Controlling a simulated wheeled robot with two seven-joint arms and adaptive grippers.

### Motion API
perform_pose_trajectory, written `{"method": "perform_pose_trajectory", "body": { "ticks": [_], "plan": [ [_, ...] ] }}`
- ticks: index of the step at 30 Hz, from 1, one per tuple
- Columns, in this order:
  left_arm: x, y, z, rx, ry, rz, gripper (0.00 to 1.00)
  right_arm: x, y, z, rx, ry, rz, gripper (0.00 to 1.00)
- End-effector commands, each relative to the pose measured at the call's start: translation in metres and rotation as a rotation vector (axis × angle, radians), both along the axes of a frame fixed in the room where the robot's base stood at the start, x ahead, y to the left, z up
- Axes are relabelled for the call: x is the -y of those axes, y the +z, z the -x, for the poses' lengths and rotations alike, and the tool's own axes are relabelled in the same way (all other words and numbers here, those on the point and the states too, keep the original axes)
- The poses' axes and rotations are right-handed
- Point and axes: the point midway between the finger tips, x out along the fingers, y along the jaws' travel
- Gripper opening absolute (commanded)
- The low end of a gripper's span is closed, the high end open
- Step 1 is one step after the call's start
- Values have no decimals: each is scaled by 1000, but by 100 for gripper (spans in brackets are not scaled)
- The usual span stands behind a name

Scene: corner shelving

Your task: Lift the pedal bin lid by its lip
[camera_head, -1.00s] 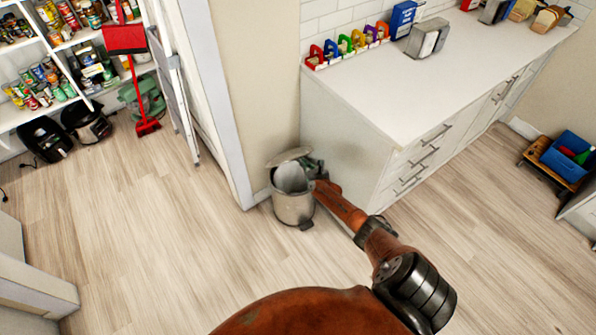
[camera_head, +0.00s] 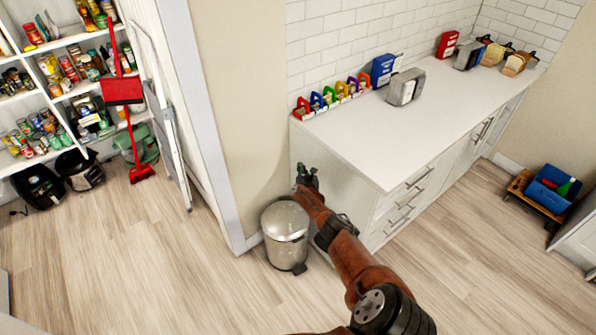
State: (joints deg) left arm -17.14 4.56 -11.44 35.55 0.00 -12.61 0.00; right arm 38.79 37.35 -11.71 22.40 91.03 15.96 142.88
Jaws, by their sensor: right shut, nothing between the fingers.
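The pedal bin (camera_head: 285,246) is a small silver metal bin with a dark pedal at its front. It stands upright on the floor between the wall end and the white counter. Its domed lid (camera_head: 284,219) now lies down over the top. My right arm reaches in from the lower right. My right gripper (camera_head: 303,173) is shut and empty, above and slightly right of the lid, apart from it, beside the counter's end panel. My left gripper is out of view.
The white counter (camera_head: 420,105) with drawers stands close to the right of the bin. A wall end (camera_head: 235,120) is behind and left of it. A red dustpan (camera_head: 122,91) and stocked shelves stand at the left. Floor in front is clear.

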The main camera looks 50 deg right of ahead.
Motion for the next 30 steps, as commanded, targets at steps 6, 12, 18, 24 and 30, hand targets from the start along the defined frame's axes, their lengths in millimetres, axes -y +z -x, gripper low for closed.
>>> {"method": "perform_pose_trajectory", "body": {
  "ticks": [6, 12, 18, 24, 30],
  "plan": [
    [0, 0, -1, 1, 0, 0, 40, 0, -1, 1, -3, 2, 2, 0],
    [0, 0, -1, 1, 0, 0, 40, 0, -1, 1, -5, 3, 5, 0],
    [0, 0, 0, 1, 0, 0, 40, 0, -1, 1, -5, 3, 4, 0],
    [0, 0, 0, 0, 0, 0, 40, 0, -1, 1, -5, 3, 4, 0],
    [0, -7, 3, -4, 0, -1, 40, -1, -9, 0, -5, 4, 3, 0]
  ]
}}
